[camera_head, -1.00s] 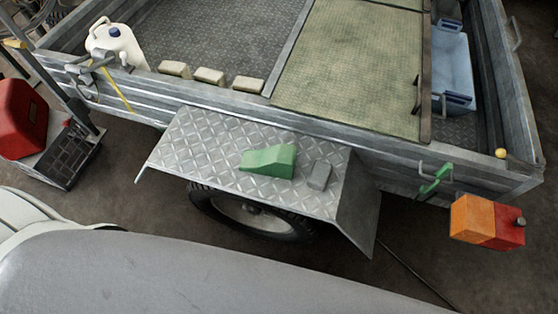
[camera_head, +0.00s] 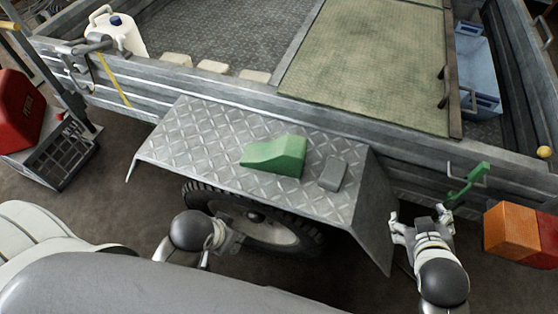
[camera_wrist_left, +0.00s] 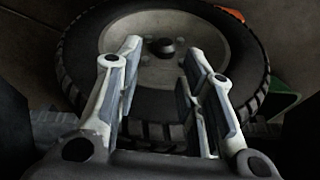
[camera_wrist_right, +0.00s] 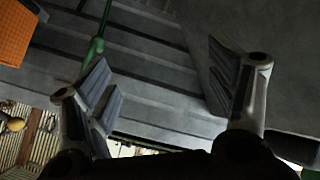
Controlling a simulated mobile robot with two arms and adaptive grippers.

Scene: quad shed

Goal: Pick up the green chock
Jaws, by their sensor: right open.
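The green chock (camera_head: 274,156) is a wedge-shaped block lying on the diamond-plate fender (camera_head: 195,140) of the trailer, beside a small grey block (camera_head: 333,174). My left gripper (camera_head: 238,240) is below the fender's front edge, in front of the wheel, apart from the chock. In the left wrist view its fingers (camera_wrist_left: 162,65) stand apart and empty, facing the tyre. My right gripper (camera_head: 424,216) is to the right of the fender, below the chock's level in the picture. In the right wrist view its fingers (camera_wrist_right: 165,85) are apart with nothing between them.
The trailer side wall (camera_head: 240,100) rises behind the fender. A green handle (camera_head: 468,185) and an orange-red lamp (camera_head: 512,230) are close to my right gripper. The wheel (camera_head: 255,220) sits under the fender. A red box (camera_head: 18,110) stands at the left. The fender's left part is clear.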

